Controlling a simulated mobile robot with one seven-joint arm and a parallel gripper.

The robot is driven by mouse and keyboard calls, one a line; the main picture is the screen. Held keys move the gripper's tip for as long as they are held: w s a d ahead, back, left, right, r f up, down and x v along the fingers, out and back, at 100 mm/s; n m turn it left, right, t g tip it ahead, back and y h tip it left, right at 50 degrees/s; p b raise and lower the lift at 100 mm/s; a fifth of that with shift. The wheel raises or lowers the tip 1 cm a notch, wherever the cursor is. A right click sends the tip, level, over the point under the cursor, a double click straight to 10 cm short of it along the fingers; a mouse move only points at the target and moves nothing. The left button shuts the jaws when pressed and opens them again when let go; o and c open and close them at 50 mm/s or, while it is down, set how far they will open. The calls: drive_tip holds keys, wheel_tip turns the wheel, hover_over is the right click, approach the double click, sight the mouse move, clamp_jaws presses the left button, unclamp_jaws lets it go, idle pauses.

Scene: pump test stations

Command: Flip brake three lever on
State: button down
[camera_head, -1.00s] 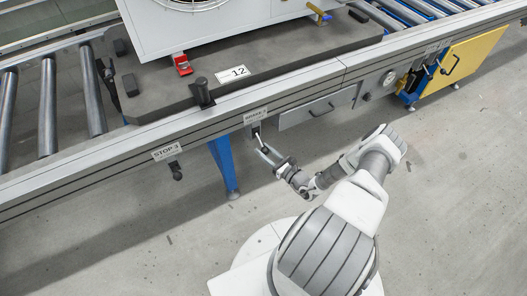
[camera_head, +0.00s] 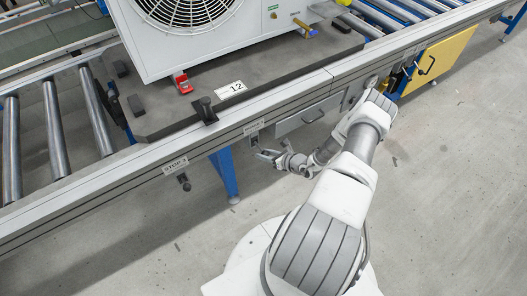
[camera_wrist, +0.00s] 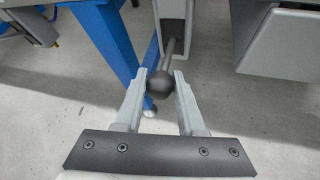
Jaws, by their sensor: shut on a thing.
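The brake three lever (camera_wrist: 170,48) is a thin dark rod with a black ball knob (camera_wrist: 160,84) at its end. It comes out of a grey slotted housing (camera_wrist: 176,12) and points down towards me in the wrist view. My gripper (camera_wrist: 160,88) is shut on the knob, one grey finger on each side. In the head view my gripper (camera_head: 265,155) is just below the small lever housing (camera_head: 254,138) under the BRAKE 3 label (camera_head: 255,127) on the conveyor's side rail. The lever is too small there to make out clearly.
The STOP 3 label (camera_head: 175,166) and its small control (camera_head: 184,182) are to the left on the rail. A blue leg (camera_head: 224,174) stands behind. A white fan unit (camera_head: 205,35) sits on the conveyor. The floor in front is clear.

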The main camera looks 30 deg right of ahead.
wheel_tip(320, 180, up, 2)
drive_tip(key=g+p, duration=0.2)
drive_tip(key=g, duration=0.1)
drive_tip(key=shift+w+r, duration=0.1)
drive_tip(key=shift+r, duration=0.15)
drive_tip(key=shift+w+r+m+g+h+p, duration=0.3)
drive_tip(key=shift+r+m+g+p, duration=0.2)
drive_tip(key=shift+g, duration=0.6)
drive_tip(key=shift+r, duration=0.1)
drive_tip(key=c, duration=0.5)
unclamp_jaws()
drive_tip(key=shift+r, duration=0.1)
drive_tip(key=p+v, duration=0.3)
drive_tip(key=v, duration=1.4)
drive_tip(key=shift+w+r, duration=0.1)
drive_tip(key=shift+r, duration=0.1)
